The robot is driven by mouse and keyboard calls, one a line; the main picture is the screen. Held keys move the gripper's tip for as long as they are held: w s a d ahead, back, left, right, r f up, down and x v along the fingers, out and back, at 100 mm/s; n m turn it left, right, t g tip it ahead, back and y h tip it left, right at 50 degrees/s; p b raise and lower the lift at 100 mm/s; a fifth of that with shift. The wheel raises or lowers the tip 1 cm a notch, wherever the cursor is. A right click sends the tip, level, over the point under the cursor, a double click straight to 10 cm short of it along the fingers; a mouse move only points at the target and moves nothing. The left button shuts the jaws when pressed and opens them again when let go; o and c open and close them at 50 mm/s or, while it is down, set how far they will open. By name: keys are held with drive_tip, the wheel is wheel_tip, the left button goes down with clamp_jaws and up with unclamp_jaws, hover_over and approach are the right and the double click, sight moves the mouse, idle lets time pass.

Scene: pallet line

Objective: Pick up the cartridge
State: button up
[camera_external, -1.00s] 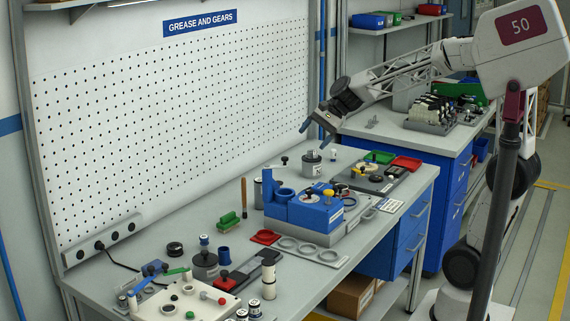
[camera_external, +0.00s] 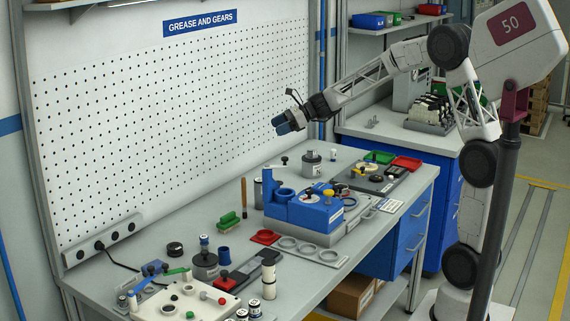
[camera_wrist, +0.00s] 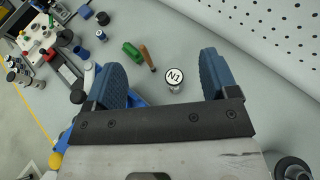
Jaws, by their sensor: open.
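My gripper (camera_external: 284,124) is open and empty, well above the back of the bench, in front of the pegboard. In the wrist view its two blue fingers (camera_wrist: 160,70) stand wide apart. Between and below them is an upright cylinder with a round white top marked N1 (camera_wrist: 175,77), apparently the cartridge. It seems to be the grey cylinder (camera_external: 258,194) left of the blue fixture in the external view. Other white and grey cylinders (camera_external: 269,283) stand at the front left, so I cannot be sure which one is the cartridge.
The blue fixture (camera_external: 312,212) stands right of the cylinder. The pegboard (camera_external: 180,120) rises behind. Bare bench lies between brush and pegboard.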

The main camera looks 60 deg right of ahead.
approach(260, 190)
drive_tip(key=w+f, duration=0.2)
drive_tip(key=w, duration=0.1)
drive_tip(key=shift+s+d+m, duration=0.15)
drive_tip(key=shift+d+m, duration=0.1)
drive_tip(key=shift+m, duration=0.05)
drive_tip(key=shift+x, duration=1.3)
drive_tip(key=shift+x, duration=2.6)
